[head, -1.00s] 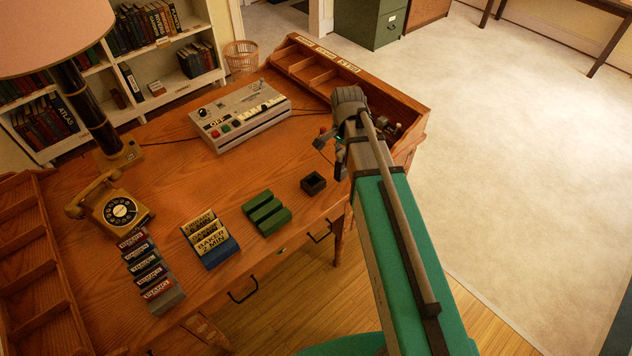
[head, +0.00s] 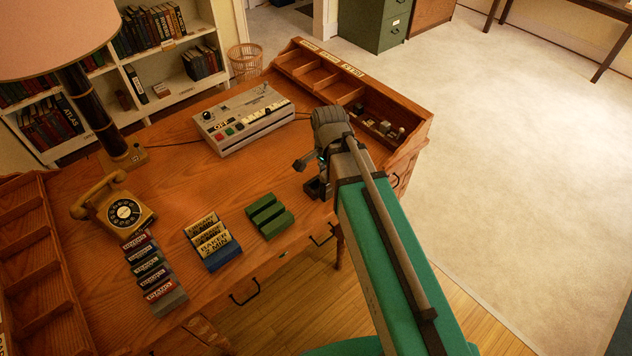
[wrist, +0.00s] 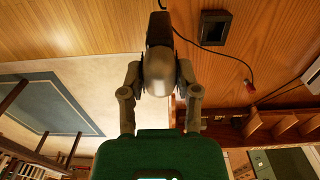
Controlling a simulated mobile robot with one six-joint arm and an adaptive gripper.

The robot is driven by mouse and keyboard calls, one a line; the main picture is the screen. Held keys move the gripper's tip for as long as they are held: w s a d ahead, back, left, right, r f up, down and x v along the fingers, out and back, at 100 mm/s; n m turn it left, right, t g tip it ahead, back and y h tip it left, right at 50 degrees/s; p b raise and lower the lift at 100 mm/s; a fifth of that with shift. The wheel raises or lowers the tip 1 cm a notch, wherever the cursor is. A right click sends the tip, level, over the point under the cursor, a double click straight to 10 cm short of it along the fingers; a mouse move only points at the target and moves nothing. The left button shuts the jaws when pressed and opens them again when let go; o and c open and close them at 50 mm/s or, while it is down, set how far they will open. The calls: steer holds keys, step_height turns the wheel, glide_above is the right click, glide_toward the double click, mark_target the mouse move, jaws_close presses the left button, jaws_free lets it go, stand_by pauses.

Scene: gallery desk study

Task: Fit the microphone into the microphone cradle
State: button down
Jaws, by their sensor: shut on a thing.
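My gripper (wrist: 158,78) is shut on the microphone (wrist: 158,70), which has a rounded grey-beige end and a dark body in the wrist view. The microphone is held between the two fingers, above the desk. The microphone cradle (wrist: 214,27) is a small dark square box with an open, empty recess. In the wrist view it lies to the right of the microphone, apart from it. In the head view the cradle (head: 314,188) is partly hidden behind my gripper (head: 318,168), near the desk's front edge. The microphone cannot be made out clearly there.
A grey control console (head: 243,117) sits behind. A compartment shelf (head: 345,92) borders the desk's right side. A red-tipped cable (wrist: 250,87) lies on the desk.

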steer(key=w+a+f+b, duration=0.2)
steer(key=w+f+b, duration=0.6)
steer(key=w, duration=0.5)
steer(key=shift+f+b, duration=0.4)
steer(key=shift+f, duration=0.05)
steer(key=shift+f, duration=0.1)
steer(key=shift+w+f+b, duration=0.15)
steer(key=shift+f+b, duration=0.8)
steer(key=shift+b, duration=0.05)
steer(key=shift+w+f+b, duration=0.15)
steer(key=shift+f+b, duration=0.8)
steer(key=shift+b, duration=0.05)
